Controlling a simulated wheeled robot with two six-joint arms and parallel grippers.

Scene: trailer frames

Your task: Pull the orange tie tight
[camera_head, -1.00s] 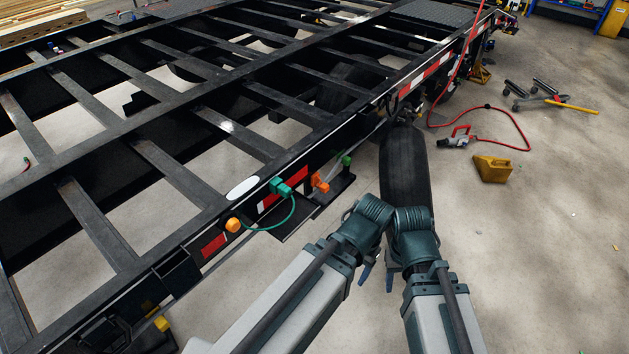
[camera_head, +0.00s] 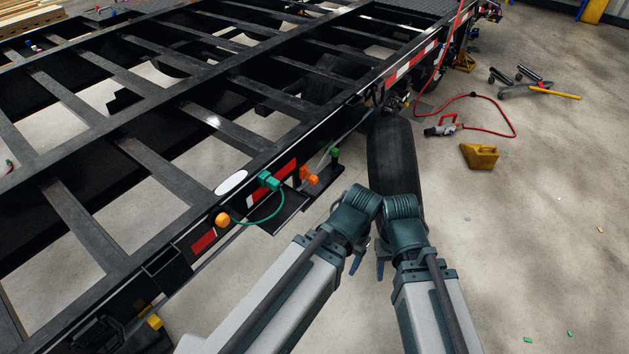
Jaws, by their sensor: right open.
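A small orange piece (camera_head: 308,176) sits on the trailer's side rail, right of the red and white stripe. A rounder orange piece (camera_head: 222,219) sits lower left on the same rail, where a thin green line ends. I cannot tell which is the orange tie, or how tight it is. My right gripper (camera_head: 380,262) shows only as small blue-grey parts below the wrist; it is open and apart from both orange pieces. My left gripper (camera_head: 356,262) is mostly hidden behind its wrist, right of and below the orange pieces.
The black trailer frame (camera_head: 160,140) fills the left. A teal piece (camera_head: 268,181) and green piece (camera_head: 335,152) are on its side. A tire (camera_head: 391,150) stands behind my wrists. The floor at right is mostly open.

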